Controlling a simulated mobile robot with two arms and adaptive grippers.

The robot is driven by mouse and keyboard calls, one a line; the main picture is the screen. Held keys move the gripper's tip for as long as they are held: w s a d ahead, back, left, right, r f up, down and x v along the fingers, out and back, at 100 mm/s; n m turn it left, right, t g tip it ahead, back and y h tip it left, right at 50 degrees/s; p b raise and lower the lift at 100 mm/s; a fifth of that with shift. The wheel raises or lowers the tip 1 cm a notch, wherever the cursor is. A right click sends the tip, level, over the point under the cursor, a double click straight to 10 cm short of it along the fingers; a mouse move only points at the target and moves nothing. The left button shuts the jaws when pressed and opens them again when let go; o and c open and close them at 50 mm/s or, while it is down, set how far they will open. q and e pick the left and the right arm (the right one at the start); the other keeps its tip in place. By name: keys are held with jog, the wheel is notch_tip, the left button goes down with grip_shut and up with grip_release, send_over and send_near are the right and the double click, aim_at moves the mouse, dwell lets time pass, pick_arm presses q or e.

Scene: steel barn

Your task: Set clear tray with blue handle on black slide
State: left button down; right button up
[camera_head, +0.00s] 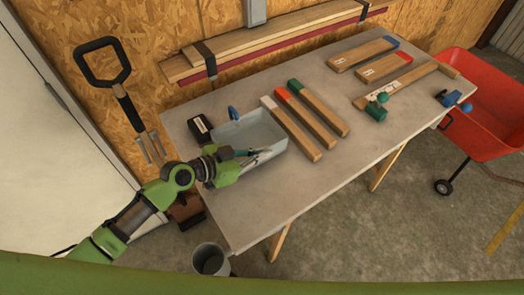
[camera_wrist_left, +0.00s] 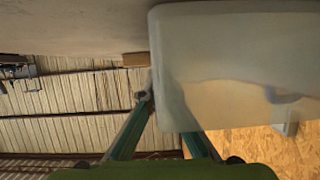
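The clear tray (camera_head: 262,126) is a pale, see-through box on the left part of the grey table, with a blue handle (camera_head: 233,113) at its far left end. My left gripper (camera_head: 262,154) is at the tray's near end. In the left wrist view its fingers (camera_wrist_left: 157,108) converge at the wall of the tray (camera_wrist_left: 225,60), one outside and the other partly hidden behind the wall; they look shut on it. A black block with a white label (camera_head: 200,128) lies left of the tray; I cannot tell whether it is the black slide. My right gripper is not in view.
Several wooden bars with coloured ends (camera_head: 318,108) lie right of the tray. Small green (camera_head: 376,110) and blue (camera_head: 453,99) items lie farther right. A red cart (camera_head: 490,125) stands beyond the table (camera_head: 300,195). The table's near middle is clear. A bucket (camera_head: 210,260) stands on the floor.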

pick_arm(q)
jog(key=shift+f, duration=0.1)
jog(key=c, duration=2.3)
grip_release()
